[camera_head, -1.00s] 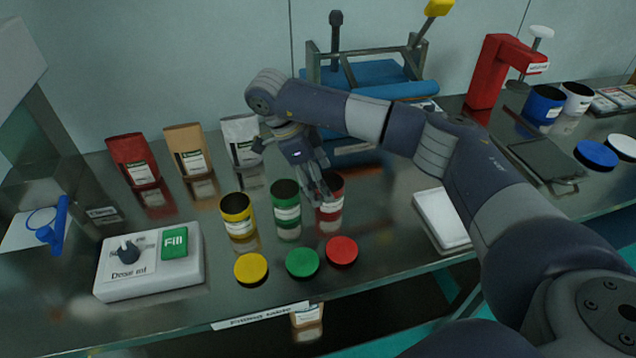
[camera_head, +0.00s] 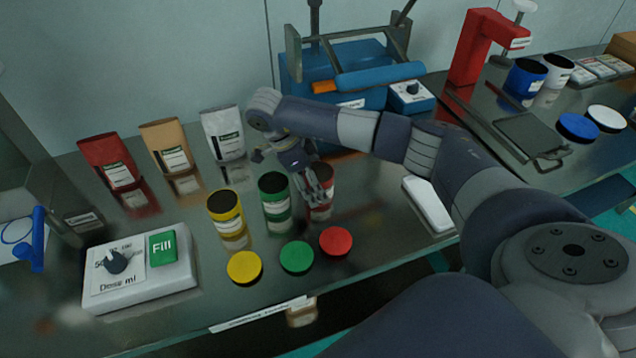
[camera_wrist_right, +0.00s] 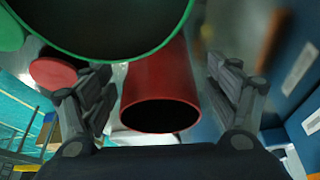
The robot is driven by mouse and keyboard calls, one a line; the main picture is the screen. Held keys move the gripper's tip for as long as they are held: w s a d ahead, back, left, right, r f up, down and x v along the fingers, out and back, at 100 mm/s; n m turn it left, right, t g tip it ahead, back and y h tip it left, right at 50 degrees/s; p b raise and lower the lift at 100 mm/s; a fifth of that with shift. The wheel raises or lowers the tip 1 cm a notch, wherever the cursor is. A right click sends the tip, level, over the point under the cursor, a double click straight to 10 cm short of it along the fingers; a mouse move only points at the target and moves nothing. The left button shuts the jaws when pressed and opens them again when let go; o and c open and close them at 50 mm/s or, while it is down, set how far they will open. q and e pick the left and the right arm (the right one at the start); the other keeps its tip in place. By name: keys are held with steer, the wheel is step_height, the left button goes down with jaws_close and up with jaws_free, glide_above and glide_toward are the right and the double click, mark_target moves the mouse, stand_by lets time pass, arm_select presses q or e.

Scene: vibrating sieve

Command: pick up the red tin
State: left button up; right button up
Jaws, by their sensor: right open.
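The red tin (camera_head: 322,187) stands upright and open-topped on the metal bench, at the right end of a row with the green tin (camera_head: 275,204) and the yellow tin (camera_head: 226,212). My right gripper (camera_head: 316,190) is at the red tin and partly covers it in the head view. In the right wrist view the red tin (camera_wrist_right: 160,88) lies between the two spread fingers of my right gripper (camera_wrist_right: 160,100), with a gap on each side. The green tin's rim (camera_wrist_right: 110,52) overlaps it there. My left gripper is not in view.
Yellow (camera_head: 244,267), green (camera_head: 297,257) and red (camera_head: 335,241) lids lie in front of the tins. Three bags (camera_head: 168,148) stand behind. A dosing box (camera_head: 140,270) is at left, a blue machine (camera_head: 345,75) behind, and a white pad (camera_head: 428,204) at right.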

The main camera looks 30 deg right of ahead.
steer(key=shift+x, duration=1.05)
steer(key=shift+d+f, duration=0.15)
steer(key=shift+f, duration=0.05)
steer(key=shift+s, duration=0.1)
steer(key=c, duration=1.1)
steer(key=shift+c, duration=0.2)
steer(key=shift+r, duration=0.2)
